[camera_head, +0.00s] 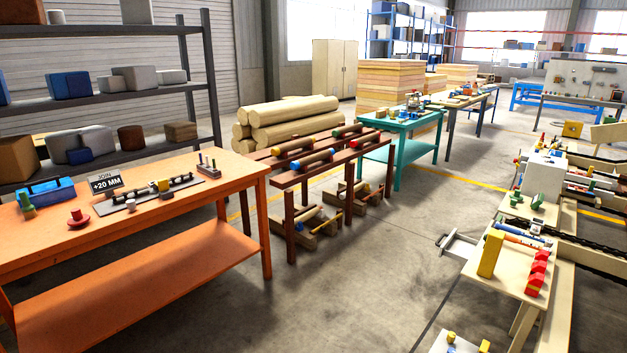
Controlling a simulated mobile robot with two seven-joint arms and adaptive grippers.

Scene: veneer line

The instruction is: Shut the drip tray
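A pale grey, drawer-like part with a bar handle (457,244) sticks out to the left from under the cream machine line at the right. It looks like the drip tray, standing pulled out, but it is small and I cannot be sure. Its inner end is hidden by the machine's bench. Neither of my grippers shows in the head view.
The cream bench (510,268) holds a yellow block (490,253) and red pieces (537,272). An orange table (130,240) stands at left, with a brown log rack (320,158) and teal table (400,124) beyond. Grey floor (370,270) between is clear.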

